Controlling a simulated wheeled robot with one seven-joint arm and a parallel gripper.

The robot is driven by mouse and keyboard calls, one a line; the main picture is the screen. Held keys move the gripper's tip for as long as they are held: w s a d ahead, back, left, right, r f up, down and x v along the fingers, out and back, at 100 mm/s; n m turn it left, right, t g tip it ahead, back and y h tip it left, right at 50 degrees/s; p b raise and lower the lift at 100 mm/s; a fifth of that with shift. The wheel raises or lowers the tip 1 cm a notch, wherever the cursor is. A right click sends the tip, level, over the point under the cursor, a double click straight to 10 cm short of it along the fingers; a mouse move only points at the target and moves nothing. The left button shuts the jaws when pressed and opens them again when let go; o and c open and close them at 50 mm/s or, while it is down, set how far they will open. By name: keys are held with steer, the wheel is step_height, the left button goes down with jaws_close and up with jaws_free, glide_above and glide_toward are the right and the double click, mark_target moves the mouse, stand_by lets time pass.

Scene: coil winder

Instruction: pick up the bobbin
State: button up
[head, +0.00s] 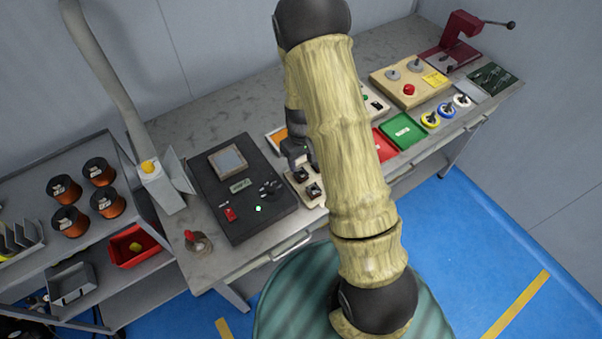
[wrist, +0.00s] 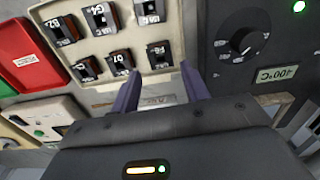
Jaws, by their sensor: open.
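Several small dark bobbins with white labels sit in two rows in a beige tray (wrist: 183,45) in the wrist view. One bobbin (wrist: 158,55) lies just beyond my gripper (wrist: 158,92), whose two dark purple fingers are apart with nothing between them. Other bobbins are close by, such as one (wrist: 120,62) to its left. In the head view the tray (head: 291,183) is on the bench and partly hidden by my arm. My gripper (head: 298,150) shows there only in part, beside the tray. I cannot tell which bobbin is meant.
A black control box (head: 243,205) with a knob (wrist: 240,45) stands right beside the tray. Red (head: 382,147) and green (head: 403,131) trays lie farther right on the bench. Copper spools (head: 70,221) stand on a shelf (head: 30,210) at left.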

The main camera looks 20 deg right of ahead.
mark_target(301, 175)
steer(key=shift+f, duration=0.55)
steer(key=shift+f, duration=0.1)
steer(key=shift+w+f+p, duration=0.1)
steer(key=shift+f+p, duration=0.85)
steer(key=shift+f, duration=1.55)
steer(key=shift+c, duration=0.3)
steer(key=c, duration=0.7)
